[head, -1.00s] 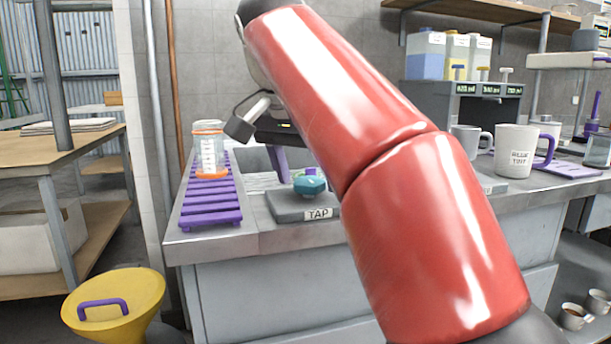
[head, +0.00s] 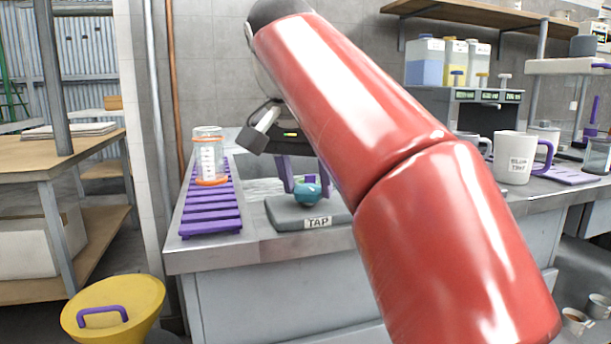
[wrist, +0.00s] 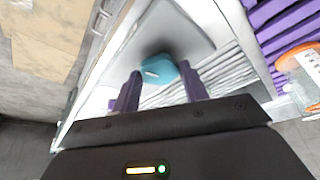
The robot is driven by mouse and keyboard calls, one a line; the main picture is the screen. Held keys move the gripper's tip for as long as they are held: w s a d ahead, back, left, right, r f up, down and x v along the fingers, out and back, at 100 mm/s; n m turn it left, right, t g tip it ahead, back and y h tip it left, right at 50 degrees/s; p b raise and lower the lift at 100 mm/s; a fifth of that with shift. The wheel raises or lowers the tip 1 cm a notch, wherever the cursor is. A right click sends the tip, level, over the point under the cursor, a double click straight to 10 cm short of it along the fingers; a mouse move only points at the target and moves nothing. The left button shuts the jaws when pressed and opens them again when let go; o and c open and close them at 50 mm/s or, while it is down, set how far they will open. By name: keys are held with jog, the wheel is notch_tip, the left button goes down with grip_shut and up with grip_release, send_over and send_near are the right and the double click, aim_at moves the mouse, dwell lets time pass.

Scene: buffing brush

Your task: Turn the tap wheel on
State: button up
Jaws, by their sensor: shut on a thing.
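The teal tap wheel (head: 307,194) sits on a grey base labelled TAP (head: 290,214) at the front of the counter. My gripper (head: 305,184) is above it in the head view, its purple fingers reaching down on either side of the wheel. In the wrist view the wheel (wrist: 158,70) shows between the fingertips of my gripper (wrist: 160,82), and the gripper is shut on it. My red arm hides part of the base's right side.
A purple slatted rack (head: 212,212) with a clear orange-banded jar (head: 209,157) stands left of the tap. A mug (head: 516,158) and dispensers (head: 470,115) stand to the right. A yellow lidded bin (head: 115,300) is on the floor at front left.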

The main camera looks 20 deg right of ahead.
jog(key=n, duration=0.2)
jog(key=n+y+p, duration=0.1)
jog(key=n, duration=0.1)
jog(key=shift+s+d+r+t+y+p, duration=0.15)
jog(key=shift+d+t+y+p, duration=0.05)
jog(key=shift+t+y+p, duration=0.1)
jog(key=n+y+p, duration=0.1)
jog(key=n, duration=0.1)
jog(key=n+p, duration=0.1)
jog(key=n, duration=0.1)
jog(key=shift+d+n+y, duration=0.15)
jog(key=shift+n+y, duration=0.25)
jog(key=n+y+p, duration=0.1)
jog(key=n+p, duration=0.1)
jog(key=n, duration=0.1)
jog(key=shift+d+n, duration=0.15)
jog(key=shift+n, duration=0.15)
jog(key=shift+w+d+n+g+y+p, duration=0.1)
jog(key=shift+n+g+y+p, duration=0.2)
jog(key=shift+n, duration=0.6)
jog(key=shift+w+d+n+g+y+p, duration=0.15)
jog(key=shift+n+y, duration=0.25)
jog(key=shift+n, duration=0.5)
jog(key=shift+a, duration=0.1)
jog(key=o, duration=1)
jog(key=v, duration=0.7)
jog(key=shift+r, duration=0.3)
